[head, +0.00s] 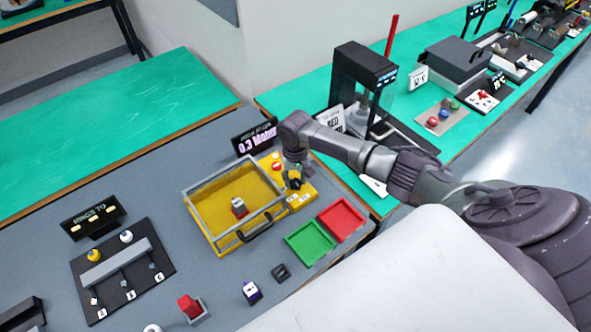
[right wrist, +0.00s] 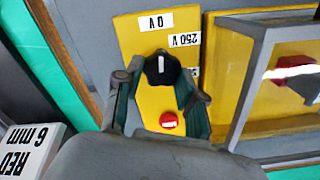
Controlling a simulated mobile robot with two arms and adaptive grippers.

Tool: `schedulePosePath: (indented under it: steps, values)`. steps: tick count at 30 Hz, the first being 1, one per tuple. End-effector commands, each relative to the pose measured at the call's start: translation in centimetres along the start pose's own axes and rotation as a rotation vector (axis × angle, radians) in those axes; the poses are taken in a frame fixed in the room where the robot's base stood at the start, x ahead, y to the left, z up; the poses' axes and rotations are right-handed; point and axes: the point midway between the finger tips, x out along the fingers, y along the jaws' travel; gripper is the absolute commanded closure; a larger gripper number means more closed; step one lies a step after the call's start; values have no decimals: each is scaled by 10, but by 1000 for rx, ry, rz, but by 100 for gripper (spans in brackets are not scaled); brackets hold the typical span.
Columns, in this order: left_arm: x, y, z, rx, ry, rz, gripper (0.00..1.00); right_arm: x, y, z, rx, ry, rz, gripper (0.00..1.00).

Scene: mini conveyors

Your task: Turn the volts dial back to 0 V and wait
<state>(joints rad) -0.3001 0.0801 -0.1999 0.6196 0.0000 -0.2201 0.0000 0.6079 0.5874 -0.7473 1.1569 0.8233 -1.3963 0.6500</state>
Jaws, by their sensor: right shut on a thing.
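The volts dial (right wrist: 162,70) is a black knob on a yellow panel (right wrist: 141,50). Its white pointer line points up in the right wrist view, toward the "0 V" label (right wrist: 157,21). A "250 V" label (right wrist: 185,40) sits to its upper right, and a third label beside the knob is partly hidden. My right gripper (right wrist: 160,84) has a finger on each side of the dial and is shut on it. In the head view the right gripper (head: 293,178) is over the yellow panel, covering most of the dial. My left gripper is not in view.
A framed yellow box (head: 197,211) with a red-and-grey part (head: 239,208) inside stands beside the panel. A red button (right wrist: 168,121) is close to the gripper. A display (head: 255,138) reads about "0.3 Mohm". Green (head: 290,248) and red (head: 325,232) trays lie in front.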

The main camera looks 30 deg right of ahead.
Motion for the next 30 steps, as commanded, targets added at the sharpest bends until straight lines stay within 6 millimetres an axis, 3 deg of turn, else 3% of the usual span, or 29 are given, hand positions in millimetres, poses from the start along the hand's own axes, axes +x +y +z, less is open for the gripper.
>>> schedulePosePath:
  steps: [10,24,25,30]
  values:
    - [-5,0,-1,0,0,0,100,0,0,0,-113,0,0,96]
    - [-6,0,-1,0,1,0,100,0,0,0,-127,1,1,96]
    - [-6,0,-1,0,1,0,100,0,0,0,-127,1,1,59]
    - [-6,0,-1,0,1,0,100,0,-1,0,-126,1,0,36]
